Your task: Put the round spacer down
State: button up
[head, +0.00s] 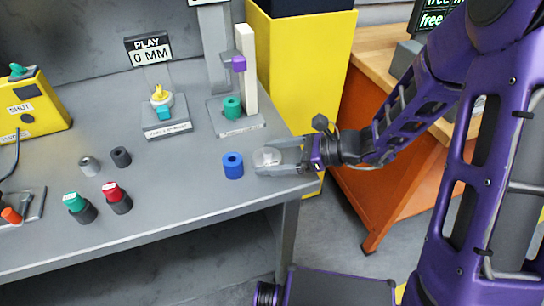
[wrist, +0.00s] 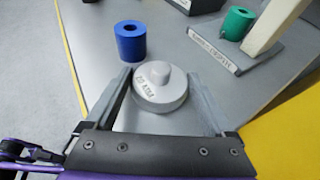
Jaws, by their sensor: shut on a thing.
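My gripper (head: 272,160) is at the right end of the grey bench, with its jaws shut on a pale grey round piece (head: 267,156). In the wrist view this piece (wrist: 160,90) is a wide disc with a short stub on top and small dark lettering on its side, between the two fingers. It looks upright. I cannot tell whether its underside touches the bench. A blue round spacer-like ring (head: 233,165) with a centre hole stands on the bench just left of my gripper, apart from it; it also shows in the wrist view (wrist: 130,42).
The grey bench (head: 215,195) is clear in front of the blue ring; its edge is close to my gripper. Behind stands a post fixture with a green ring (head: 232,107). A yellow bin (head: 300,60) stands behind the right end. Red (head: 115,197) and green-topped (head: 79,207) pieces stand left.

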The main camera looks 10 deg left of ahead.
jog(key=shift+f, duration=0.15)
jog(key=o, duration=1.3)
jog(key=shift+o, duration=0.2)
jog(key=shift+r, duration=0.35)
jog(key=p+v, duration=0.2)
jog(key=v, duration=1)
jog(key=shift+s+f, duration=0.1)
jog(key=shift+f, duration=0.05)
